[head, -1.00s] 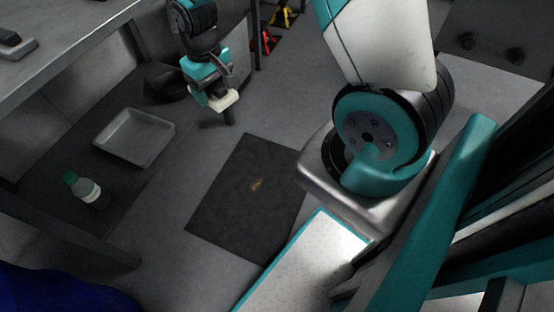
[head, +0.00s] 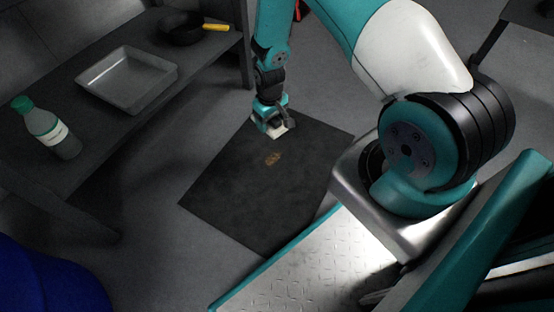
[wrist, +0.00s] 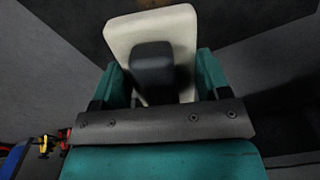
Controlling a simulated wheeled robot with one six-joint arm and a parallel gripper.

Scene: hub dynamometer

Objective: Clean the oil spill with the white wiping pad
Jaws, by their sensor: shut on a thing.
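The oil spill (head: 272,158) is a small brown stain on a dark floor mat (head: 230,205) in the head view. My gripper (head: 272,118) is just beyond the spill, over the far edge of the mat. It is shut on the white wiping pad (head: 281,130), which points down toward the mat. In the wrist view the pad (wrist: 155,28) is a pale slab with a dark block (wrist: 152,65) on it, between the teal fingers. I cannot tell whether the pad touches the mat. The spill does not show clearly in the wrist view.
A low dark shelf on the left holds a grey tray (head: 105,80), a green-capped bottle (head: 47,128) and a dark pan (head: 182,28) with a yellow handle. A blue object (head: 45,280) stands at the lower left. Floor left of the mat is clear.

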